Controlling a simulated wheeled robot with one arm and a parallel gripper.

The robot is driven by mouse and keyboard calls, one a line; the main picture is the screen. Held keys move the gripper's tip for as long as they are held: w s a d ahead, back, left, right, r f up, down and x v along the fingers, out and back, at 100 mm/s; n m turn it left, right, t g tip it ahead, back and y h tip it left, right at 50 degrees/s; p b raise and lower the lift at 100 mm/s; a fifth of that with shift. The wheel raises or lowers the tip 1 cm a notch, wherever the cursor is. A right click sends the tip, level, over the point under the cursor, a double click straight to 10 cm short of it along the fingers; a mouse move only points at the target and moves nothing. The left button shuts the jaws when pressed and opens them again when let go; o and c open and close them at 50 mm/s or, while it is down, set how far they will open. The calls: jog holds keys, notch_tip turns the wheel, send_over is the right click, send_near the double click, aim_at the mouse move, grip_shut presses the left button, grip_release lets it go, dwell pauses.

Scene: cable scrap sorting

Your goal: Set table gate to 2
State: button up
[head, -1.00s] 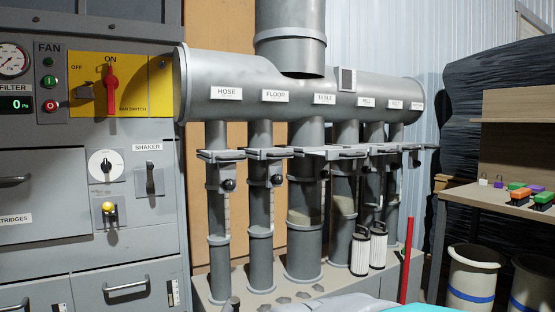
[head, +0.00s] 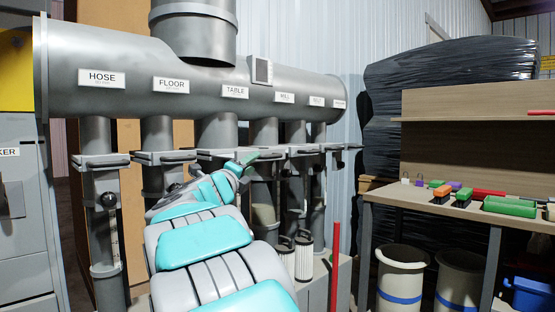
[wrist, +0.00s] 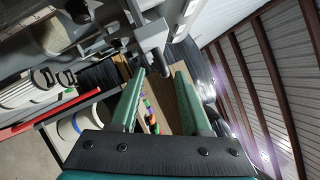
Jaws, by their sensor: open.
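The TABLE label (head: 235,92) is on the big grey duct, above the table pipe (head: 216,131). The table gate (head: 208,153) is a flat grey plate across that pipe, partly hidden by my arm. My gripper (head: 250,158) is at gate height, in front of the stretch between the table and mill pipes. In the wrist view my gripper (wrist: 161,70) is open, its two green fingers apart with nothing held. A grey block-like part (wrist: 150,36) stands just beyond the fingertips; I cannot tell which gate it belongs to. The gate's scale is hidden.
The hose gate (head: 103,160) and floor gate (head: 165,157) lie to the left. The mill pipe (head: 265,132) and narrower pipes stand to the right. A red post (head: 335,265), a workbench (head: 410,194) with coloured items and a white bin (head: 400,280) are at the right.

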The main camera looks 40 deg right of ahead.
aim_at(271, 158)
jog(key=d+m+g, duration=0.1)
jog(key=s+d+m+h, duration=0.1)
jog(key=d, duration=0.1)
jog(key=shift+g, duration=0.4)
jog(key=p+x, duration=0.1)
jog(key=x, duration=0.4)
jog(key=shift+w+d+r, duration=0.15)
jog(key=shift+d, duration=0.2)
jog(key=shift+w+d, duration=0.25)
jog(key=shift+d, duration=0.25)
grip_shut()
dwell(0.3)
